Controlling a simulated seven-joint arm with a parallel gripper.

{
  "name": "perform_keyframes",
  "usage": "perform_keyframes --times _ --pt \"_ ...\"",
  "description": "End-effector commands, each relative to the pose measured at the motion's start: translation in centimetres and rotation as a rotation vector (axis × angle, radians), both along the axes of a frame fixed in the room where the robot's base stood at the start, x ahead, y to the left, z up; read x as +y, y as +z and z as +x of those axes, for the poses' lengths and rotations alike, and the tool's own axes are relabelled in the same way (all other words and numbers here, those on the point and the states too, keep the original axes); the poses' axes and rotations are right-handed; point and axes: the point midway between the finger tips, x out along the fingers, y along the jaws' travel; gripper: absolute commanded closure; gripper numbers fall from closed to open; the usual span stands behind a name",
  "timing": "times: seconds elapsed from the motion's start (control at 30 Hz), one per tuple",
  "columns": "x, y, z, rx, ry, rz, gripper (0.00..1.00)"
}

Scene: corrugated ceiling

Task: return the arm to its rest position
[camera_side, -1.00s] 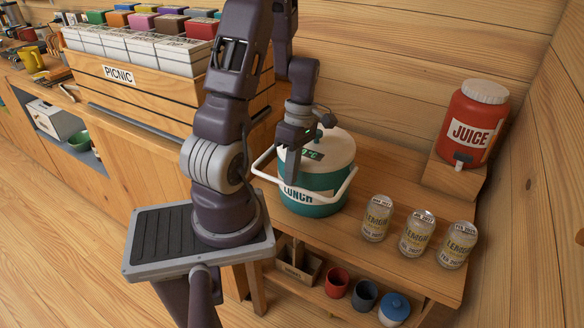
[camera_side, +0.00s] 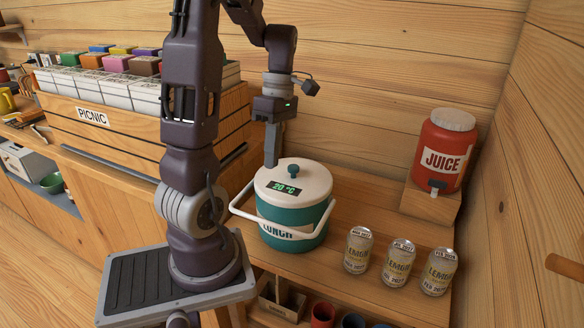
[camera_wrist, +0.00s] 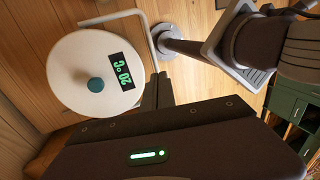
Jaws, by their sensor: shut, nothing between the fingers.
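My gripper (camera_side: 271,146) is shut and empty. In the side view it points down, above and slightly left of the lid knob of the teal lunch cooler (camera_side: 286,236). It looks apart from the cooler. The cooler has a white lid (camera_side: 312,184) with a teal knob and a display reading 20 °C. The lid is on, and the white handle hangs down at the front. In the wrist view the lid (camera_wrist: 75,68) fills the upper left, and the dark gripper (camera_wrist: 160,90) shows beside it.
Three lemon cans (camera_side: 398,264) stand right of the cooler. A red juice dispenser (camera_side: 445,150) is on a wooden stand at the right. A wooden picnic crate (camera_side: 140,128) with several boxes is at the left. Cups (camera_side: 323,314) sit on the lower shelf.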

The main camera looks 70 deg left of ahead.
Motion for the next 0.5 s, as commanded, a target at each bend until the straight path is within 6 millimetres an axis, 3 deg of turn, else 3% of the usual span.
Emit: perform_keyframes --times 0.13,0.2,0.27,0.33,0.4,0.5 --pt "-0.3 0.3 0.2 -0.012 -0.029 0.002 1.0" --pt "-2.2 1.4 1.0 -0.081 -0.202 0.016 1.0" --pt "-5.3 3.1 1.9 -0.185 -0.495 0.044 1.0" --pt "-9.8 5.1 2.2 -0.316 -0.932 0.099 1.0" --pt "-13.9 6.5 1.5 -0.419 -1.364 0.173 1.0" --pt "-18.1 7.5 -0.4 -0.505 -1.879 0.297 1.0"
